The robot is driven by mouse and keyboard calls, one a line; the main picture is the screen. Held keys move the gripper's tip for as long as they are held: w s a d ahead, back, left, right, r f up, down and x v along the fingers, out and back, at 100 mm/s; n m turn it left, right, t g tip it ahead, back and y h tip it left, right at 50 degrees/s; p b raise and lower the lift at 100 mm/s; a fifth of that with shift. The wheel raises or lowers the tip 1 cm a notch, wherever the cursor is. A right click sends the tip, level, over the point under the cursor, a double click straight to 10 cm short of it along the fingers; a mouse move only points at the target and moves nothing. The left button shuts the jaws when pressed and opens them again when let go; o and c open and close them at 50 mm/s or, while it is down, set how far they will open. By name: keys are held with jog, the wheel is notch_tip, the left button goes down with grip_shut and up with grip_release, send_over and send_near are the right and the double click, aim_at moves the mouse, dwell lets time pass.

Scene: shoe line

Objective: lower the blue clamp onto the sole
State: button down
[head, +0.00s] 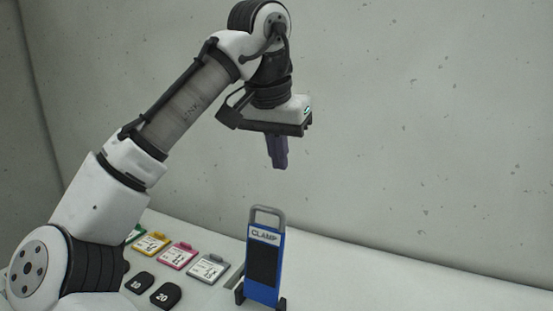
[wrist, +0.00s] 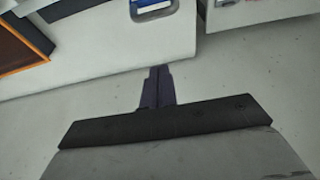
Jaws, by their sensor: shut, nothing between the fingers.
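The blue clamp (head: 264,262) stands upright on the pale bench, with a black front panel, a white "CLAMP" label and a grey loop handle (head: 268,209) on top. My gripper (head: 280,165) is shut and empty, pointing down, well above the handle and apart from it. In the wrist view my closed dark fingers (wrist: 158,70) hold nothing. A small blue and grey piece (wrist: 152,6) at that view's top edge may be part of the clamp; I cannot tell. I cannot make out a sole in either view.
Yellow (head: 152,243), pink (head: 178,256) and grey (head: 209,268) cards lie left of the clamp, with a green one partly hidden. Two black weights (head: 165,295) (head: 139,282) lie in front. An orange-edged brown item (wrist: 18,45) is in the wrist view. The bench right of the clamp is clear.

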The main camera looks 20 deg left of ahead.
notch_tip(320, 180, down, 7)
jog(key=s+p, duration=0.1)
jog(key=shift+s+a+p, duration=0.15)
jog(key=shift+s+p, duration=0.15)
jog(key=shift+p, duration=0.1)
jog(key=shift+f, duration=0.1)
dwell(0.4)
